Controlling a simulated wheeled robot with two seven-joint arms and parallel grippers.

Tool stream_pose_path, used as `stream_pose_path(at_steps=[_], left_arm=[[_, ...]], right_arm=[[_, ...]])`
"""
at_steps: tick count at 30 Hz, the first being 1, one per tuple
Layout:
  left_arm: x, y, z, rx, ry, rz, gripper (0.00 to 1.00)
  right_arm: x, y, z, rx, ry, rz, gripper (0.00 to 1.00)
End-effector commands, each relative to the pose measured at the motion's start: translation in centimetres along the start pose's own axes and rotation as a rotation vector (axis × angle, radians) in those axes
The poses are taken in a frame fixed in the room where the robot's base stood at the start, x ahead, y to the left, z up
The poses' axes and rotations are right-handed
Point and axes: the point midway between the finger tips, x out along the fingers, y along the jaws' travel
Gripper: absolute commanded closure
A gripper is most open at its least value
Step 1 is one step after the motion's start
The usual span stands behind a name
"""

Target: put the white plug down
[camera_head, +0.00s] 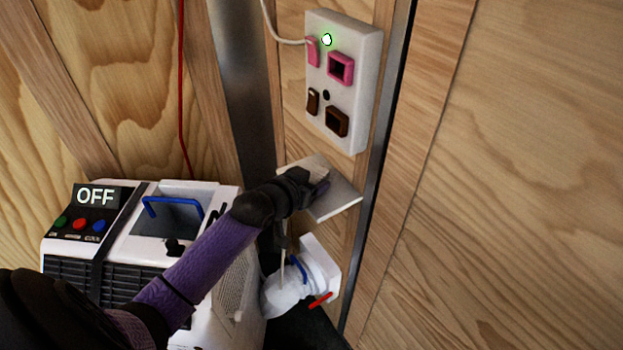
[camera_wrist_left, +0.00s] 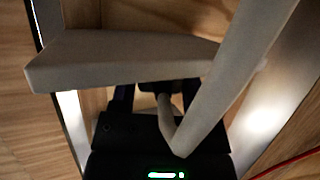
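My left gripper (camera_head: 318,187) is at a small pale shelf (camera_head: 338,201) on the wood wall, its fingertips over the shelf top. In the left wrist view the gripper (camera_wrist_left: 156,95) has its two dark blue fingers spread apart at the shelf (camera_wrist_left: 110,65). Between them is a small dark-shaded piece (camera_wrist_left: 163,101), apparently the plug, with gaps at its sides. Its pale cord (camera_wrist_left: 228,85) loops down and crosses close to the camera. In the head view the plug is hidden by the gripper, and a cord (camera_head: 283,255) hangs below. My right gripper is not visible.
A white socket box (camera_head: 362,85) with a lit green lamp and pink and brown sockets is above the shelf. A white machine (camera_head: 215,270) reading OFF stands at lower left. A white fitting (camera_head: 290,290) with blue and red handles is below the shelf.

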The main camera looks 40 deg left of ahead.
Motion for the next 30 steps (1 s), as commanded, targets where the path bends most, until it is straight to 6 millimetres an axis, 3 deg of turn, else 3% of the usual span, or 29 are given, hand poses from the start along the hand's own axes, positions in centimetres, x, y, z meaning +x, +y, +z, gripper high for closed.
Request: stream_pose_path(at_steps=[1, 3, 4, 11, 15, 24, 30], left_arm=[[0.0, 0.0, 0.0, 0.000, 0.000, 0.000, 0.29], [0.0, 0.0, 0.0, 0.000, 0.000, 0.000, 0.14], [0.0, 0.0, 0.0, 0.000, 0.000, 0.000, 0.13], [0.0, 0.0, -0.1, 0.000, 0.001, 0.000, 0.13], [-0.5, 0.0, -1.2, 0.000, 0.004, 0.001, 0.13], [-8.3, 0.0, -1.5, 0.000, 0.000, 0.001, 0.13], [-11.9, 0.0, -1.1, -0.001, -0.001, 0.000, 0.13]], right_arm=[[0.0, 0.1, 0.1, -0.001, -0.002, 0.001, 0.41], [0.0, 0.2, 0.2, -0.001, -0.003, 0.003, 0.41], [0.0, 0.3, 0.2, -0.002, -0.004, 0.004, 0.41], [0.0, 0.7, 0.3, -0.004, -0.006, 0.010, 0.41], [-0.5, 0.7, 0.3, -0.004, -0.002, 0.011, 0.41], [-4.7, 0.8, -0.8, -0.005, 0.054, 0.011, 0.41], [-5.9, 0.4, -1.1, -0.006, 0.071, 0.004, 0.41]])
